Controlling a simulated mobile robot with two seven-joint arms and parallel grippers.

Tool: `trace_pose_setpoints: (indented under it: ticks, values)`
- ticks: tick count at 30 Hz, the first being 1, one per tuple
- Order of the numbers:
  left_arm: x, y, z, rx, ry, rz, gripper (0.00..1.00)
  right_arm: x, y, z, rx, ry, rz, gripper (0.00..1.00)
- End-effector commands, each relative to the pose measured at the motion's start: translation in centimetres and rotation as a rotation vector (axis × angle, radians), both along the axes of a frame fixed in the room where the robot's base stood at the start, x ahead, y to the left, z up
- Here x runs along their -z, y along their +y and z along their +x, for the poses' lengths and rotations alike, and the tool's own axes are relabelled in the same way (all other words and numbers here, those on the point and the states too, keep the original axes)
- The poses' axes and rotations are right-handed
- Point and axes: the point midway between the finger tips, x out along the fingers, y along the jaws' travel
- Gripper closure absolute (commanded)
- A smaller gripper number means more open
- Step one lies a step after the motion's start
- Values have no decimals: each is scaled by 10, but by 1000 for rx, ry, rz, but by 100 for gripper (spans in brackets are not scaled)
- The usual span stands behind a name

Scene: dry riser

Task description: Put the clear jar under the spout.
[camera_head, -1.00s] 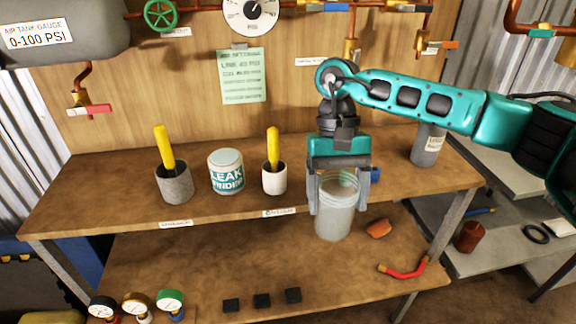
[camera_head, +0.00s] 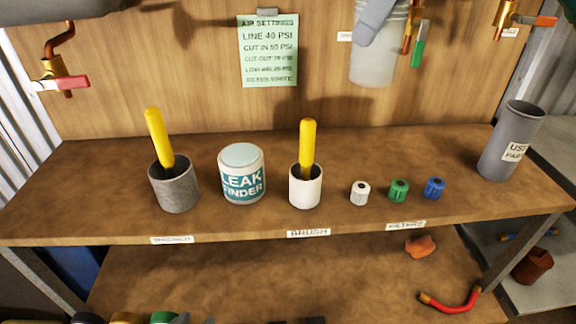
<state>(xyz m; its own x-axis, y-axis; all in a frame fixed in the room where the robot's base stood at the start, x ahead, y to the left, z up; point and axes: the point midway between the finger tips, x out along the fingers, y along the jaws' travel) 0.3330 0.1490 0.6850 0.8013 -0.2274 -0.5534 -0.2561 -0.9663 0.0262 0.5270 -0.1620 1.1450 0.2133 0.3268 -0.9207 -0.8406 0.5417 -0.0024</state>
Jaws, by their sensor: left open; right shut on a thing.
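The clear jar (camera_head: 376,66) hangs upright in the air at the top, in front of the wooden back wall. My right gripper (camera_head: 377,18) is shut on it; only a grey finger shows at the jar's upper part, and the rest is cut off by the top edge. A brass tap with a green handle (camera_head: 418,52) is just right of the jar and overlaps its edge. I cannot tell whether the jar is under its outlet.
Other taps have a red handle (camera_head: 74,83) and an orange handle (camera_head: 545,21). On the bench (camera_head: 90,190) stand a grey cup (camera_head: 175,190), a leak finder tin (camera_head: 242,185), a white cup (camera_head: 305,190), small caps (camera_head: 398,190) and a grey canister (camera_head: 510,145).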

Motion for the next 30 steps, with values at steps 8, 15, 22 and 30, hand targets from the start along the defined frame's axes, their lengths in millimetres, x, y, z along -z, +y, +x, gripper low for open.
trace_pose_setpoints:
  ticks: [8, 15, 22, 30]
  values:
    - [10, 0, 1, 2, -7, -2, 57, 32, 0, 0, 63, 6, -2, 57]
    - [28, 0, -3, 2, 5, -1, 57, 97, -1, 0, 61, 6, -2, 57]
    - [37, 0, -4, 2, 8, -1, 57, 143, 0, 0, 60, 3, 0, 57]
    - [41, -1, -4, 0, 7, -3, 57, 163, 0, 0, 61, 3, 0, 57]
